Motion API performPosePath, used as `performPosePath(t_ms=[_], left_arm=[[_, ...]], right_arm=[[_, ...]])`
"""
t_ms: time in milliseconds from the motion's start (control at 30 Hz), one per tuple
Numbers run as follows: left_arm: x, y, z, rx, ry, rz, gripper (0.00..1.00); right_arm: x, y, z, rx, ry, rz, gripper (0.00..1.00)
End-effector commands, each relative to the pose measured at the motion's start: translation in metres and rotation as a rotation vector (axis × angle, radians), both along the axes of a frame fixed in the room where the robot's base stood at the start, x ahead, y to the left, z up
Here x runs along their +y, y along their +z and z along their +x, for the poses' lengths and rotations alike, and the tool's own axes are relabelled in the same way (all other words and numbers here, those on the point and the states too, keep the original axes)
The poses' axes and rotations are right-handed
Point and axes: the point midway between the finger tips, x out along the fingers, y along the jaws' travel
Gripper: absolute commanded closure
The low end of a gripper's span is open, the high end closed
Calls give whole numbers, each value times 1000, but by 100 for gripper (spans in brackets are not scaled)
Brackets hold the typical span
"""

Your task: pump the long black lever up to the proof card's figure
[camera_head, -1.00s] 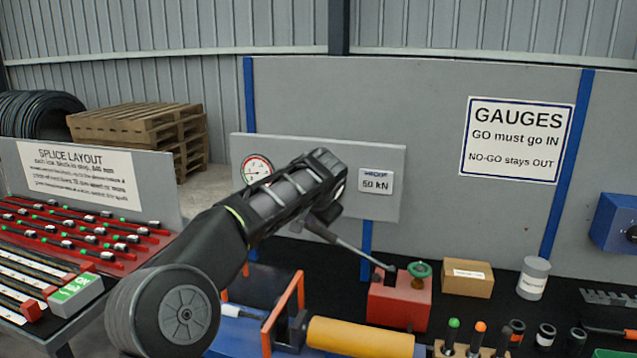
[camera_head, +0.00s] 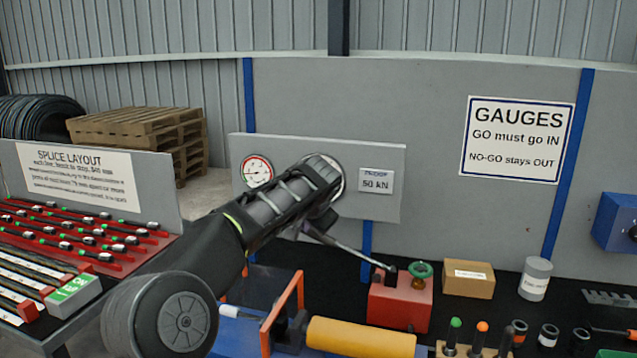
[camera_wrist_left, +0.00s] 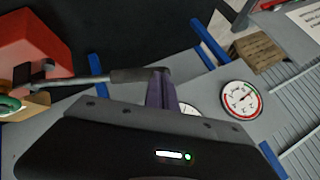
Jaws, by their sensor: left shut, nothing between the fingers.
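The long lever (camera_head: 345,247) rises to the left from the red pump block (camera_head: 400,302), which has a green knob on top. In the left wrist view, the lever's dark grip (camera_wrist_left: 138,75) ends beside the purple fingers of my left gripper (camera_wrist_left: 160,88). The fingers are shut and empty; I cannot tell whether they touch the grip. In the head view my left gripper (camera_head: 320,217) is at the lever's upper end, mostly hidden by the wrist. The round dial gauge (camera_head: 257,171) is on the grey panel; its reading is too small to tell. The proof card (camera_head: 376,181) reads 50 kN.
A yellow cylinder (camera_head: 362,337) and an orange-handled frame (camera_head: 283,305) are in front of the pump. A cardboard box (camera_head: 468,279) and a white jar (camera_head: 535,279) stand to its right. Several plug gauges line the front right. The splice rack (camera_head: 85,262) is at left.

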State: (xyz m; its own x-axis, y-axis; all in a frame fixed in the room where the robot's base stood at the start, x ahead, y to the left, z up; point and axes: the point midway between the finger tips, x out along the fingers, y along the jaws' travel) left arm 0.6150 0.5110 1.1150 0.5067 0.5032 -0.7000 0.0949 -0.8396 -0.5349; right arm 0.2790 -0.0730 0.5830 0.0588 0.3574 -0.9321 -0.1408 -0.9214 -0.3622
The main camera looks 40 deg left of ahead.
Motion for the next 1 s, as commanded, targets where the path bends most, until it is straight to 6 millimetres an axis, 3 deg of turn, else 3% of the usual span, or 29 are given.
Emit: performPosePath(t_ms=[1000], left_arm=[[6,-21,-2,0,0,0,100]], right_arm=[[0,-17,0,0,0,0,27]])
